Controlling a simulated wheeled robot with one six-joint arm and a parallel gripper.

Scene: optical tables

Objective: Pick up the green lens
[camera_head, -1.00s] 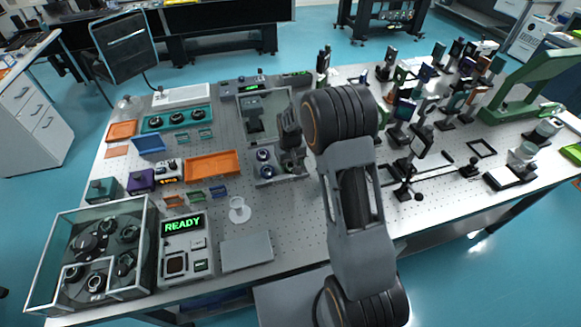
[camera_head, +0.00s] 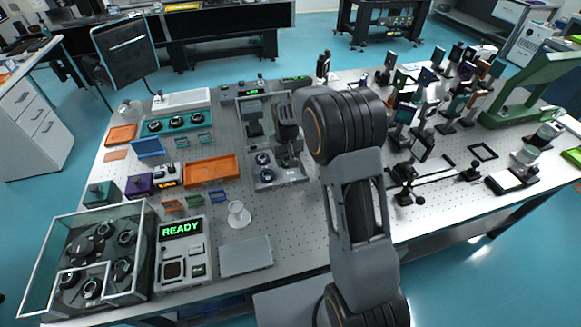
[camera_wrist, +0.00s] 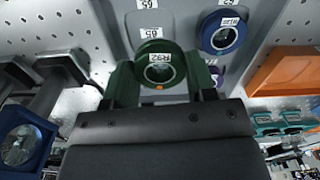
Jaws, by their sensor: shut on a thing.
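The green lens (camera_wrist: 160,66) is a round green ring with a white label, seen in the wrist view between my gripper's two fingers (camera_wrist: 158,82). The fingers are shut on its sides. Behind it is a grey holder plate (camera_wrist: 180,22) with numbered labels. In the head view my gripper (camera_head: 287,140) is over the grey holder (camera_head: 292,177), right of the orange tray. I cannot make out the green lens in the head view.
A blue lens (camera_wrist: 222,34) sits beside the green one on the holder, with a purple one (camera_wrist: 215,72) near it. A blue-framed optic (camera_wrist: 24,143) is at the left of the wrist view. The orange tray (camera_head: 211,168) lies left of the holder. Several posted optics crowd the table's right.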

